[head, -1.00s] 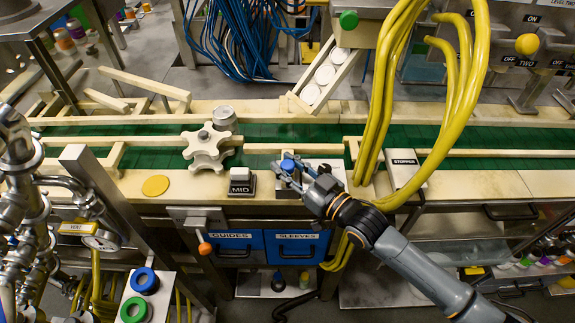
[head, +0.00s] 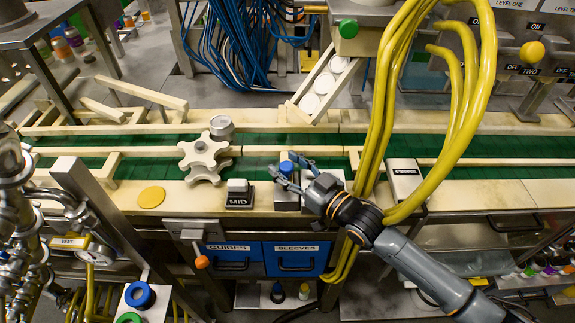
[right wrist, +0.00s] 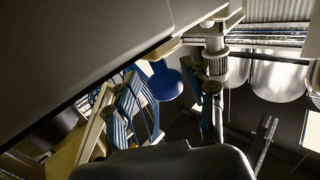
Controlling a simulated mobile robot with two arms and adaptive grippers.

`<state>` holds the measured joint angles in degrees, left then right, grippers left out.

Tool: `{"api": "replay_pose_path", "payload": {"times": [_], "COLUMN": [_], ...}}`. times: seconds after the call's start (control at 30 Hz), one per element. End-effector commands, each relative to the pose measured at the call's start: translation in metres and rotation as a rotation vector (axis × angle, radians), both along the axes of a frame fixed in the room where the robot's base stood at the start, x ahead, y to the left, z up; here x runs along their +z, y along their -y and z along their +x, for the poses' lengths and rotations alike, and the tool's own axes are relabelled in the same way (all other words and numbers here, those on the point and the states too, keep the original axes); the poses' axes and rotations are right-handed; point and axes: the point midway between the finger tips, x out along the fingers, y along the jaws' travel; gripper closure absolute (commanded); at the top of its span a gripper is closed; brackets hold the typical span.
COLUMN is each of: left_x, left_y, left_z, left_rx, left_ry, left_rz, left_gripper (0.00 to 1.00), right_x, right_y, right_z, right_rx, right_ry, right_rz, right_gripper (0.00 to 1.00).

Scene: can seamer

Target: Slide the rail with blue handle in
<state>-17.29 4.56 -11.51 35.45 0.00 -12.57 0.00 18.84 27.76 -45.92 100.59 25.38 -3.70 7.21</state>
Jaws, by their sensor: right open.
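The blue handle (head: 287,166) stands at the near edge of the green belt, right of the MID block. Its pale rail (head: 262,149) runs along that edge, roughly in line with the neighbouring guide pieces. My right gripper (head: 290,169) is open, its fingers spread around the handle; contact is unclear. A grey block (head: 287,197) sits on the near side of the handle. My left gripper is not in view.
A pale star wheel (head: 204,158) and the MID block (head: 239,193) stand left of the handle. The STOPPER block (head: 403,178) and thick yellow hoses (head: 381,100) are to the right, close to my right arm. A yellow disc (head: 151,197) lies on the near ledge.

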Motion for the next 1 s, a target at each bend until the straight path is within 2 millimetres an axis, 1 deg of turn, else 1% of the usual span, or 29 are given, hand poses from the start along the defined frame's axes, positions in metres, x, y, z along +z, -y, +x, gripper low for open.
{"api": "replay_pose_path", "payload": {"times": [0.07,0.17,0.27,0.5,0.63,0.8,1.0], "left_x": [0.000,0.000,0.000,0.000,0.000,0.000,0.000], "left_y": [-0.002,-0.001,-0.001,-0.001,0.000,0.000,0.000], "left_z": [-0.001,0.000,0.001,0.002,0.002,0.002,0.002], "left_rx": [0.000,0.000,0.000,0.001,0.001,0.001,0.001], "left_ry": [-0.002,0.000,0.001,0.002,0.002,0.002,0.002], "left_rz": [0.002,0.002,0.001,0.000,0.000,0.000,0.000], "left_gripper": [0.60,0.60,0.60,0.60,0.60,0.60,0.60], "right_x": [0.000,-0.001,-0.002,-0.002,-0.002,-0.001,0.000], "right_y": [0.002,0.010,0.023,0.061,0.076,0.087,0.088], "right_z": [-0.002,-0.009,-0.022,-0.059,-0.074,-0.083,-0.085], "right_rx": [0.000,0.000,0.000,-0.001,-0.002,-0.002,-0.002], "right_ry": [-0.001,-0.001,-0.002,-0.004,-0.004,-0.001,0.000], "right_rz": [0.001,0.000,-0.002,-0.003,-0.002,0.001,0.001], "right_gripper": [0.47,0.47,0.47,0.47,0.47,0.47,0.47]}}
